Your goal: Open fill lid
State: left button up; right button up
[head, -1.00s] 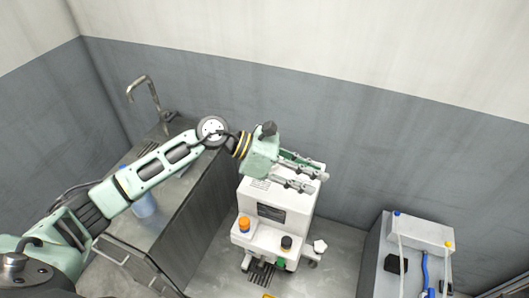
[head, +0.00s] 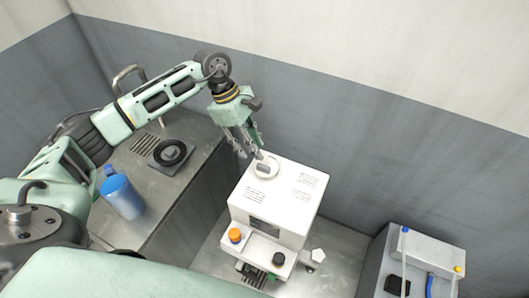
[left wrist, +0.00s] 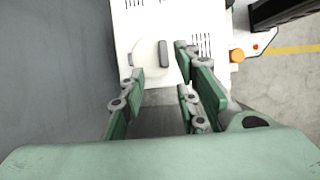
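The fill lid (head: 264,167) is a round white cap with a grey raised grip, on top of the white machine (head: 283,199) near its back left corner. It also shows in the left wrist view (left wrist: 150,58), with its grey grip standing up. My left gripper (head: 251,153) points down just above and behind the lid. In the left wrist view its green-padded fingers (left wrist: 160,72) are spread apart with nothing between them, and the lid lies just beyond the fingertips. My right gripper is in neither view.
The machine's front has an orange knob (head: 235,235) and a black knob (head: 278,258). A steel counter (head: 150,205) at left holds a blue bottle (head: 121,196) and a black ring-shaped part (head: 171,153). A grey unit (head: 425,250) with tubes stands at right.

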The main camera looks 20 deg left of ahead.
aim_at(262, 165)
pick_arm(q)
jog(key=p+x, duration=0.1)
jog(key=x, duration=0.1)
jog(key=s+p+x, duration=0.1)
jog(key=x, duration=0.1)
jog(key=shift+d+f, duration=0.3)
jog(key=shift+d, duration=0.05)
jog(key=shift+w+d+f, duration=0.1)
jog(key=shift+f, duration=0.3)
jog(key=shift+w+d+f, duration=0.1)
jog(key=shift+f, duration=0.3)
jog(key=c, duration=0.3)
grip_shut()
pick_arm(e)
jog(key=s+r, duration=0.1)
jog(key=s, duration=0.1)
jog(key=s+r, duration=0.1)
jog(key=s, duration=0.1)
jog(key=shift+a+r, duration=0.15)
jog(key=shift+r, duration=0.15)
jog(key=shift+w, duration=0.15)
